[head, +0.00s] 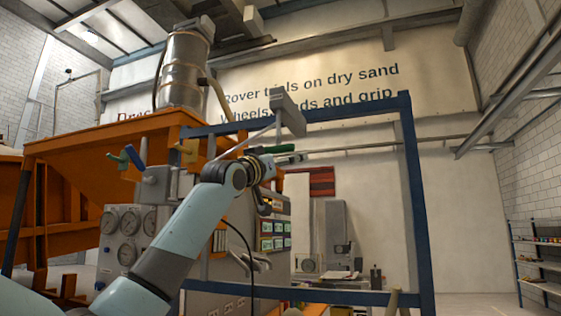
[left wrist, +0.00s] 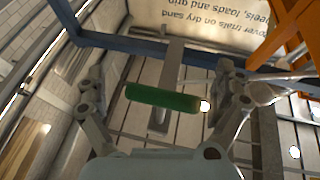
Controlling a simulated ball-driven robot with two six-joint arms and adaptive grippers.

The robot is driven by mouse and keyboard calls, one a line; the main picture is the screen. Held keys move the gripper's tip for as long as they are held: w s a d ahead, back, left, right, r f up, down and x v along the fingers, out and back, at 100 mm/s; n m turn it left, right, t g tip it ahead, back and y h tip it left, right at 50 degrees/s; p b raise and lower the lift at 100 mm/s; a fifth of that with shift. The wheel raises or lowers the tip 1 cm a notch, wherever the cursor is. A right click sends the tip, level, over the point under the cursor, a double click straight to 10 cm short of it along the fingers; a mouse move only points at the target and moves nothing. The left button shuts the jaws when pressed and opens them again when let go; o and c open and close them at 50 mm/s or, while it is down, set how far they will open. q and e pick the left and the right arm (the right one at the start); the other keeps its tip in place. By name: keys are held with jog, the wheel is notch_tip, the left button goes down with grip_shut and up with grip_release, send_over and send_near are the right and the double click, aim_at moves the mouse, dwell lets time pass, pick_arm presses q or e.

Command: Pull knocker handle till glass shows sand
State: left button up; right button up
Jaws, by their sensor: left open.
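A green handle (left wrist: 163,97) hangs on a flat grey bar in the left wrist view, crosswise between the two spread fingers of my left gripper (left wrist: 164,86). There is a visible gap on each side of it, and the fingers do not appear to touch it. In the head view the green handle (head: 281,149) shows just past the end of my left arm, below a grey block (head: 289,108) on the blue frame. My left gripper (head: 268,180) is partly hidden there by its own wrist. I cannot make out the sand glass. My right gripper is not in view.
A blue frame (head: 417,200) stands around the handle. An orange hopper (head: 90,138) with a silver drum (head: 184,70) is at the left, above a panel of round gauges (head: 128,222). A shelf rack (head: 540,262) stands far right; the floor before it is clear.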

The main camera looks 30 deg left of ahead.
pick_arm(q)
jog(key=v, duration=1.2)
jog(key=shift+a, duration=0.1)
